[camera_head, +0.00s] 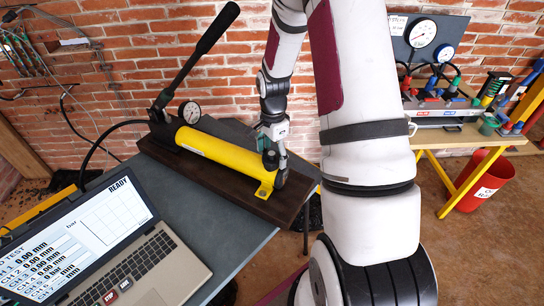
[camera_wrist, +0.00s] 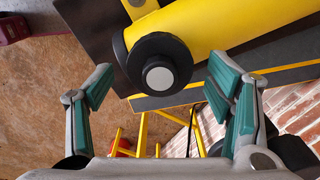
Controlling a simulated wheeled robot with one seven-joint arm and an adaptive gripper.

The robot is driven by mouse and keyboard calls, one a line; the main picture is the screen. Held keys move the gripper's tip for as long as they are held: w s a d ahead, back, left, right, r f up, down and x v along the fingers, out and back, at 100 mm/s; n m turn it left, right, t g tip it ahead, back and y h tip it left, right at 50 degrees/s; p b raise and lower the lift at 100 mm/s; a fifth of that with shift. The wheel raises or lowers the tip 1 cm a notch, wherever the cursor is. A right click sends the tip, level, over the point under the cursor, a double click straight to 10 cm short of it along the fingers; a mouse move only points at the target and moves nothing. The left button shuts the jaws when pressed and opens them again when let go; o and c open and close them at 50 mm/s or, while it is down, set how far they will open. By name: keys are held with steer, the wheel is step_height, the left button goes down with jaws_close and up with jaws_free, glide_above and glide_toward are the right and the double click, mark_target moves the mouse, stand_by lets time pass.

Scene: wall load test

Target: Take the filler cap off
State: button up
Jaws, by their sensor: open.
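A yellow hand pump (camera_head: 225,155) with a black lever and a gauge lies on a dark board on the table. A round black filler cap (camera_wrist: 159,72) with a pale grey centre sits at the end of the yellow pump body in the wrist view. In the head view the cap (camera_head: 270,160) shows only small, beside my gripper. My gripper (camera_wrist: 159,88) is open, with a teal-padded finger on each side of the cap and visible space between each finger and the cap. In the head view my gripper (camera_head: 281,158) is at the pump's right end, partly hidden.
An open laptop (camera_head: 110,250) stands at the front left of the grey table (camera_head: 205,225). A brick wall is behind. A yellow-framed bench (camera_head: 465,138) with gauges and tools stands at right, with a red bin (camera_head: 488,182) below.

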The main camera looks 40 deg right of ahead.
steer(key=c, duration=1.1)
steer(key=shift+r, duration=0.1)
steer(key=shift+c, duration=0.2)
